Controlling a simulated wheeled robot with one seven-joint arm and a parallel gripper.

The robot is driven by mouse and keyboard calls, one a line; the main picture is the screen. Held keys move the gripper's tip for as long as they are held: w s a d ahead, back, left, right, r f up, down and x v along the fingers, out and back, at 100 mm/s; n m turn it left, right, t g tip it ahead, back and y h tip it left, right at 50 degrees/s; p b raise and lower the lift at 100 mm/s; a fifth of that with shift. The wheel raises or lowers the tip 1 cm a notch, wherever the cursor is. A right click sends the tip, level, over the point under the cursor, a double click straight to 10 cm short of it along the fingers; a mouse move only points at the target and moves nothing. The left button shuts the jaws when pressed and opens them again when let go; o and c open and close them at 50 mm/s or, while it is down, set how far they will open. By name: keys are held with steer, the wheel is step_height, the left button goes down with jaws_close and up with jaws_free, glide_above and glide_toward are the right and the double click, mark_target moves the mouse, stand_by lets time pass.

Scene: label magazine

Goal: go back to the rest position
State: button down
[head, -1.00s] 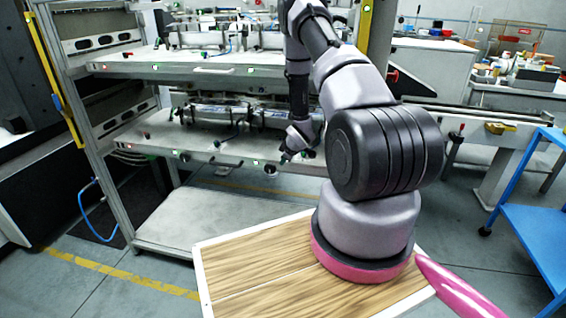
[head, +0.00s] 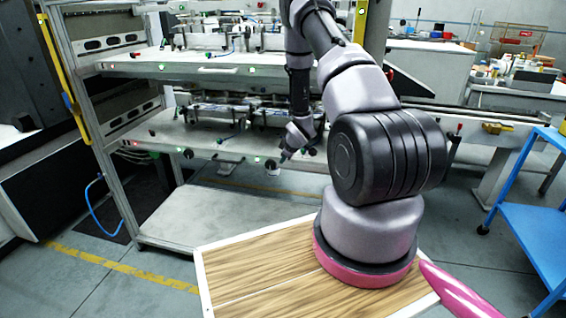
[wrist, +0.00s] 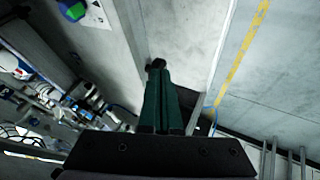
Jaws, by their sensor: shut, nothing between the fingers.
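My gripper (head: 284,157) hangs in front of the lower shelf of the metal rack in the head view, pointing down and left. In the wrist view its dark green fingers (wrist: 157,66) are together, with nothing between them. My gripper appears empty. In the head view its fingertips are small and dark against the shelf edge, so I cannot tell how far they are from it.
The rack has an upper shelf (head: 200,69), a lower shelf (head: 215,143) and a low bare plate (head: 205,212). A green and blue knob (wrist: 72,10) shows in the wrist view. A blue cart (head: 535,230) stands at right. Grey floor lies between.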

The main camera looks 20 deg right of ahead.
steer(key=s+a+r+m+h, duration=0.1)
steer(key=s+r+m, duration=0.15)
steer(key=r, duration=0.85)
steer(key=s+a+r+m, duration=0.15)
steer(key=s+r, duration=0.25)
steer(key=r, duration=0.7)
steer(key=s+r+m+h, duration=0.1)
steer(key=s+r+m, duration=0.2)
steer(key=r, duration=0.9)
steer(key=s+a+r+m+y, duration=0.1)
steer(key=s+a+r+m, duration=0.1)
steer(key=s+r, duration=0.3)
steer(key=s+a+r+m+y, duration=0.1)
steer(key=s+a+r, duration=0.4)
steer(key=s, duration=0.7)
steer(key=s+a+r+m+y, duration=0.1)
steer(key=s+a+r+m, duration=0.2)
steer(key=s+r, duration=0.2)
steer(key=s, duration=0.3)
steer(key=shift+s+a+r+m+y, duration=0.2)
steer(key=shift+a+r+m+y, duration=0.1)
steer(key=shift+a+m+y, duration=0.1)
steer(key=shift+w, duration=0.1)
